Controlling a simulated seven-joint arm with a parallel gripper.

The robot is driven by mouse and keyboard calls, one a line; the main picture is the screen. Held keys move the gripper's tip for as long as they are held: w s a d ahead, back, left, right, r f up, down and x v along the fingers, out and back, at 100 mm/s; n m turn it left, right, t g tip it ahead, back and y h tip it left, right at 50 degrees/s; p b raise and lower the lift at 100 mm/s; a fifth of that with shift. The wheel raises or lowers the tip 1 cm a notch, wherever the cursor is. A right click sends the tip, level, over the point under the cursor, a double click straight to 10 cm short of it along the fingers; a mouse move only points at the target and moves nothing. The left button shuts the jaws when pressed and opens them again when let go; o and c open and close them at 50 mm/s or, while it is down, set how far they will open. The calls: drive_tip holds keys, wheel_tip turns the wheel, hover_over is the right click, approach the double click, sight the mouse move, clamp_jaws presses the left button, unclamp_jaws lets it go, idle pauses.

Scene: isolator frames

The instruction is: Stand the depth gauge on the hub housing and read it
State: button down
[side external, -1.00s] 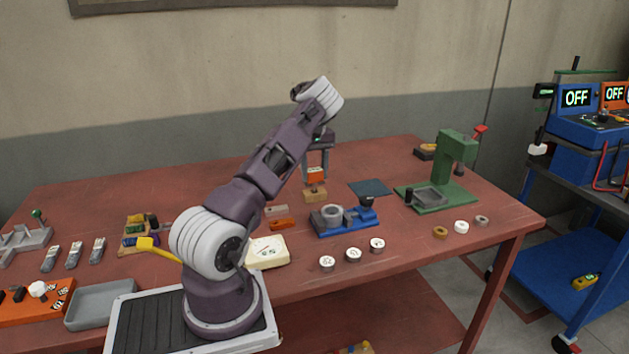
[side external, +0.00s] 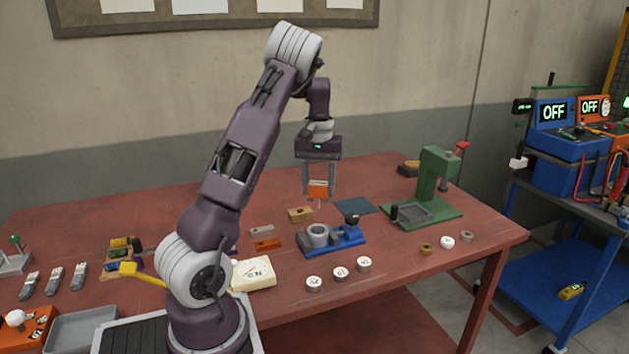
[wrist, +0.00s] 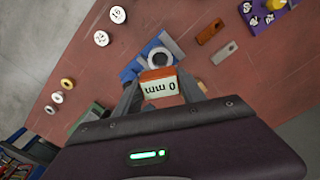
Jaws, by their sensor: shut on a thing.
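The depth gauge (side external: 318,188) is an orange block with a thin rod below and a pale display. My gripper (side external: 319,197) is shut on it and holds it upright in the air, above and behind the hub housing. In the wrist view the gauge (wrist: 158,84) sits between the fingers and its display reads 0 mm, upside down. The hub housing (side external: 318,234) looks like a grey ring, clamped in a blue vise (side external: 345,240). The ring (wrist: 160,56) shows just beyond the gauge in the wrist view. The gauge and housing are apart.
A wooden block (side external: 300,214) stands behind the vise. A green press (side external: 432,185) and a dark blue mat (side external: 353,206) are at the right. Several round numbered pieces (side external: 340,273) lie in front. Orange (side external: 266,244) and grey (side external: 262,230) bars lie left of the vise.

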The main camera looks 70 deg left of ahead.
sight(318, 204)
drive_tip(key=shift+f, duration=2.9)
drive_tip(key=shift+f, duration=1.65)
drive_tip(key=c, duration=0.6)
unclamp_jaws()
wheel_tip(318, 204, up, 7)
